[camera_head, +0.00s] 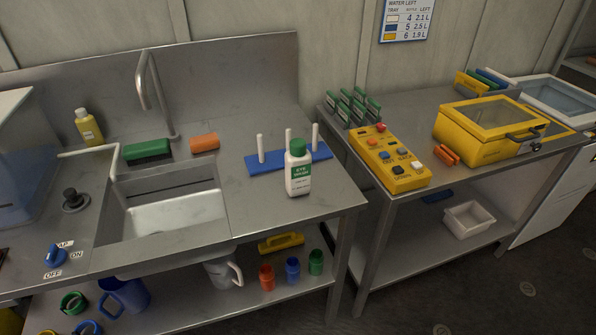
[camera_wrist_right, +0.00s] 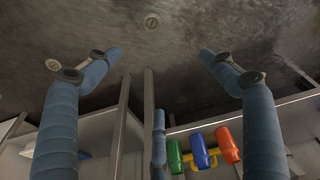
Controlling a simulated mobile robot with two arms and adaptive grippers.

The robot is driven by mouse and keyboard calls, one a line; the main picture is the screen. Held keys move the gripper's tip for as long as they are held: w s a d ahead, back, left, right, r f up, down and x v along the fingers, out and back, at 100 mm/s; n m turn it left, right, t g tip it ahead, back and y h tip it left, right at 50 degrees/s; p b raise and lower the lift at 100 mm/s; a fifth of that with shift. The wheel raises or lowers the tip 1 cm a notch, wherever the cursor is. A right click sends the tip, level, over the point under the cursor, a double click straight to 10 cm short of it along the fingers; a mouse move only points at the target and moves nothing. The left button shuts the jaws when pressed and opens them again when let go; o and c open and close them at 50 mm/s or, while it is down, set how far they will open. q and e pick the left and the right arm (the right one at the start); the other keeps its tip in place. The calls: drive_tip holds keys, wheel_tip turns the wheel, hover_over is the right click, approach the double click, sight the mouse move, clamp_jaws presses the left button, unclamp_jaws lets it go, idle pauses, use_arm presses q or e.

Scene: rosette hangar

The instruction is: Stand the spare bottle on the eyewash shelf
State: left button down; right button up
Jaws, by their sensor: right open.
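A white bottle with a green cap and a green "EYE WASH" label (camera_head: 298,172) stands upright on the steel counter. It is at the front of the blue base with white pegs (camera_head: 262,165). No shelf marked for eyewash can be made out. My right gripper (camera_wrist_right: 158,55) shows only in the right wrist view. Its blue fingers are spread wide with nothing between them, over the floor and the lower shelf. The bottle does not show in that view. My left gripper is in neither view.
The sink (camera_head: 175,205), tap (camera_head: 155,95), green brush (camera_head: 148,151) and yellow bottle (camera_head: 88,127) are left on the counter. A yellow button box (camera_head: 390,160) and yellow case (camera_head: 485,130) stand on the right table.

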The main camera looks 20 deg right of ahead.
drive_tip(key=s+d+f+g, duration=0.1)
drive_tip(key=s+f, duration=0.9)
drive_tip(key=f, duration=0.3)
drive_tip(key=m+t+p, duration=0.2)
drive_tip(key=t, duration=1.1)
approach(306, 175)
drive_tip(key=shift+w+d+f, duration=0.15)
drive_tip(key=shift+w+f, duration=0.25)
drive_tip(key=shift+w, duration=0.1)
drive_tip(key=shift+w+d+f, duration=0.15)
drive_tip(key=shift+w+f, duration=0.3)
drive_tip(key=x, duration=0.4)
drive_tip(key=shift+w+a+p, duration=0.1)
drive_tip(key=shift+w+p, duration=0.3)
drive_tip(key=x, duration=0.1)
drive_tip(key=p+x, duration=0.1)
drive_tip(key=x, duration=0.3)
drive_tip(key=shift+w+a+r+p, duration=0.2)
drive_tip(key=shift+a+p, duration=0.05)
drive_tip(key=shift+p, duration=0.1)
drive_tip(key=shift+w+f, duration=0.15)
drive_tip(key=shift+w, duration=0.05)
drive_tip(key=shift+c, duration=0.7)
drive_tip(key=c, duration=1.3)
drive_tip(key=shift+o, duration=0.2)
drive_tip(key=shift+r, duration=0.2)
